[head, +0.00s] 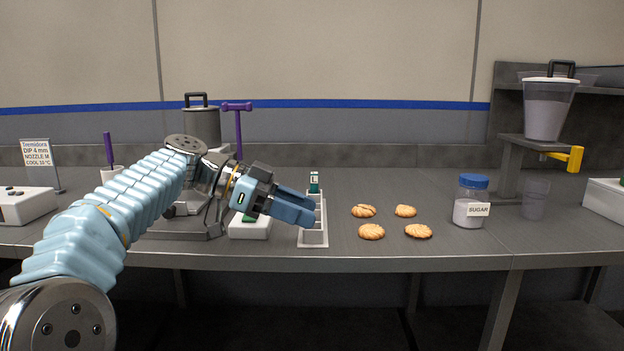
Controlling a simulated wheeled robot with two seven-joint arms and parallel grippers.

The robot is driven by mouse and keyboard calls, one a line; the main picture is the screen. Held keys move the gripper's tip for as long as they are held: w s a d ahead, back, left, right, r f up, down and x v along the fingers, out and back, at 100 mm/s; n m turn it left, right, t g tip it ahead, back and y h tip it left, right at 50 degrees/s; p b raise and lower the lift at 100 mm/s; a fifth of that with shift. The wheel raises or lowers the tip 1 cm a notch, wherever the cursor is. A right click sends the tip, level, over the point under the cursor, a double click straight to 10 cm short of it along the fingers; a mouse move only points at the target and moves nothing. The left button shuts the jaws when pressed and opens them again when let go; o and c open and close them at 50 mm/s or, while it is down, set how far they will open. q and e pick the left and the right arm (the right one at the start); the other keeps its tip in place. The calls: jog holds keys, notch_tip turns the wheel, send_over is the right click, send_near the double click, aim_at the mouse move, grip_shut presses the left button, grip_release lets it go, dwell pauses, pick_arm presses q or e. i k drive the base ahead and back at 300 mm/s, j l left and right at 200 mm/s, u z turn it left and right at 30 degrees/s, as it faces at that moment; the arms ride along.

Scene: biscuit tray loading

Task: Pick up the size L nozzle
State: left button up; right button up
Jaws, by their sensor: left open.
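The size L nozzle (314,182) shows as a small green piece with a pale label marked L, upright at the back end of a narrow pale rack (313,243). Its lower part is hidden. My left gripper (312,208) comes in from the left, with its blue fingers pointing right over the rack. It is open, and I see nothing held in it. In the picture the fingers lie just below and in front of the nozzle; I cannot tell how far apart they are in depth. The fingers hide part of the rack. My right gripper is not in view.
Several biscuits (371,232) lie right of the rack. A blue-lidded sugar jar (468,208) and a clear cup (535,200) stand farther right. A white block (249,230) lies under my left gripper. A recipe sign (37,154) stands at the far left.

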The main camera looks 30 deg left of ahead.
aim_at(314, 186)
jog(key=i+j, duration=0.75)
jog(key=j, duration=0.1)
